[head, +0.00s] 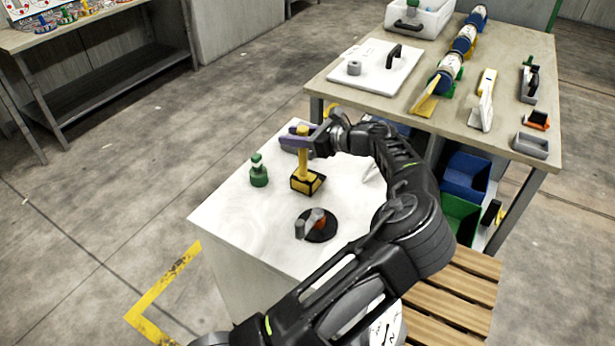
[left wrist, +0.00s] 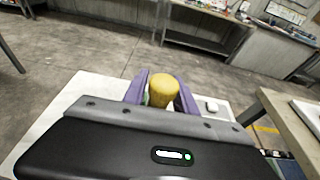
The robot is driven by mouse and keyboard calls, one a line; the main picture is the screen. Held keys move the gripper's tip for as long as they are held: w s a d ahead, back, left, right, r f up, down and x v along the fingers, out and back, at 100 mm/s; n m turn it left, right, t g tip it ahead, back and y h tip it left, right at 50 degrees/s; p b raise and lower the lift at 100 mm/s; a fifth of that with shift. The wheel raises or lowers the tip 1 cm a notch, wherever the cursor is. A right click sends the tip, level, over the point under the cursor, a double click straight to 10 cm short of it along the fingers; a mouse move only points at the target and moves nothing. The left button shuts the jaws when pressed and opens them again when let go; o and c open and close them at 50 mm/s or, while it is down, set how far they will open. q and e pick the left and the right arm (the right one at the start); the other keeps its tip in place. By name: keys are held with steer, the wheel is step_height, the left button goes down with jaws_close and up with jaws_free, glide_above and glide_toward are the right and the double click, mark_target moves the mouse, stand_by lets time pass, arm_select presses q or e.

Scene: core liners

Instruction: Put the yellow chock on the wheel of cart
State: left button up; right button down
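The yellow chock (head: 303,172) has an upright yellow post and a dark-topped yellow base. It is upright over the white-topped stand (head: 235,215); I cannot tell whether its base touches the top. My left gripper (head: 301,137), with purple fingers, reaches in from the right side and is shut on the post near its top. In the left wrist view the round yellow post end (left wrist: 164,90) sits between the two fingers (left wrist: 162,88), filling the gap. I cannot make out any cart wheel. My right gripper is not in view.
A green knobbed piece (head: 259,172) stands left of the chock. A black disc (head: 318,236) with a grey and orange part lies in front. A workbench (head: 395,98) with several tools stands behind right. Blue (head: 465,178) and green bins sit below it. Open floor lies left.

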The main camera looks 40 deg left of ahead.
arm_select(q)
jaws_close()
steer(key=shift+r, duration=0.15)
stand_by(0.9)
